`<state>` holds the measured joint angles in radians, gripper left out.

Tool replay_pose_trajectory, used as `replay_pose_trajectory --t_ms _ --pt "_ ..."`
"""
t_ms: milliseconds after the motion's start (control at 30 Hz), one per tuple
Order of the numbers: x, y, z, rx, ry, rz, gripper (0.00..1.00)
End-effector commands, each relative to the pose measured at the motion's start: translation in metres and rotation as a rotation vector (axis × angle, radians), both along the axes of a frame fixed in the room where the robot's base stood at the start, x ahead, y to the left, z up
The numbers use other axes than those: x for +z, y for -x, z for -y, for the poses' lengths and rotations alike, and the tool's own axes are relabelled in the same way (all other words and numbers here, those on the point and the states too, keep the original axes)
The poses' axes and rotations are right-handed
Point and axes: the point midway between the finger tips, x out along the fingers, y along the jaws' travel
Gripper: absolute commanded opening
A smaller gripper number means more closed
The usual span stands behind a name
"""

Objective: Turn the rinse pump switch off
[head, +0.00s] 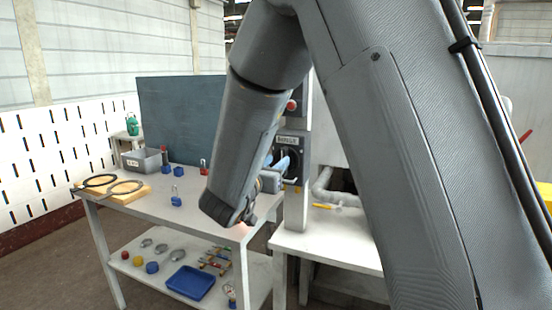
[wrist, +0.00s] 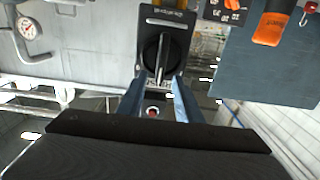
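The rinse pump switch is a black rotary knob with a pale bar handle (wrist: 161,58) on a dark plate. In the head view the switch (head: 293,163) sits on a grey post under a small label, partly hidden by my gripper. My gripper (wrist: 160,80) is open, its two bluish fingers spread on either side of the lower end of the handle in the wrist view. I see gaps beside the handle and cannot tell whether a finger touches it. My gripper also shows at the switch in the head view (head: 279,162).
A red button (head: 291,105) is on the post above the switch. A grey workbench (head: 190,216) with padlocks and a bin (head: 142,160) stands left. A white table (head: 330,240) with a pipe stands right. A pressure gauge (wrist: 26,28) shows in the wrist view.

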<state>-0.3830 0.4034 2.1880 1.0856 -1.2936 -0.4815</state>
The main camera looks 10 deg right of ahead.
Motion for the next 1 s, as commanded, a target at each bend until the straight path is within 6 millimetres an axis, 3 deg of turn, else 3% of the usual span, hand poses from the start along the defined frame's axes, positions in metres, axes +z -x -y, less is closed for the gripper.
replay_pose_trajectory --t_ms 300,667,867,933,967,1000 --pt "0.000 -0.032 0.023 0.001 -0.001 0.000 0.32" --pt "-0.001 -0.037 0.024 0.006 -0.001 0.000 0.32" --pt "0.000 -0.037 0.023 0.007 -0.001 0.000 0.00" --pt "0.000 -0.037 0.023 0.007 -0.001 0.000 0.00" --pt "-0.001 -0.037 0.008 0.011 -0.001 -0.001 0.00" --pt "0.000 -0.037 0.013 0.011 -0.001 0.000 0.00"
